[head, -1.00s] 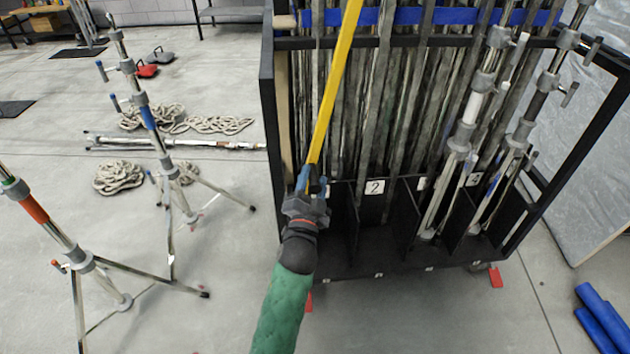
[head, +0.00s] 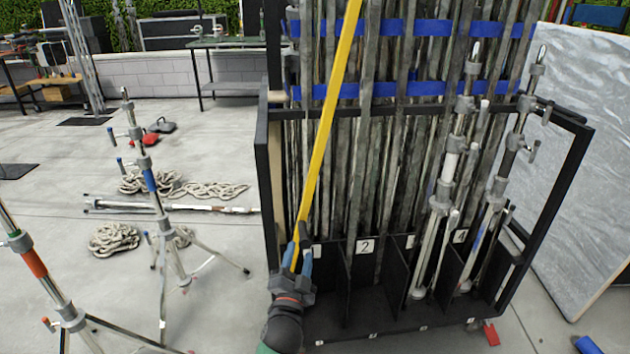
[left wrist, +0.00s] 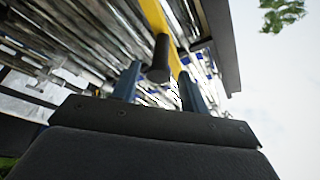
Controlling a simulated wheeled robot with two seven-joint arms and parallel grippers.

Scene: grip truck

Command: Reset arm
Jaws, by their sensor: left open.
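A long yellow pole (head: 330,125) leans in the first compartment of the black cart (head: 262,150), its lower end by my left gripper. My left gripper (head: 299,250) is open, with its two blue fingers pointing up at the pole's lower part. In the left wrist view the fingers of the left gripper (left wrist: 160,84) stand apart. A dark round rod end (left wrist: 158,62) shows between them, with the yellow pole (left wrist: 155,15) just beyond. I cannot tell whether the fingers touch the pole. My right gripper is not in view.
The cart holds many grey poles (head: 365,150) behind blue straps (head: 430,88) and metal stands (head: 450,160) at right. Tripod stands (head: 150,180) and coiled ropes (head: 115,240) are on the floor at left. A grey panel (head: 585,140) leans at far right.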

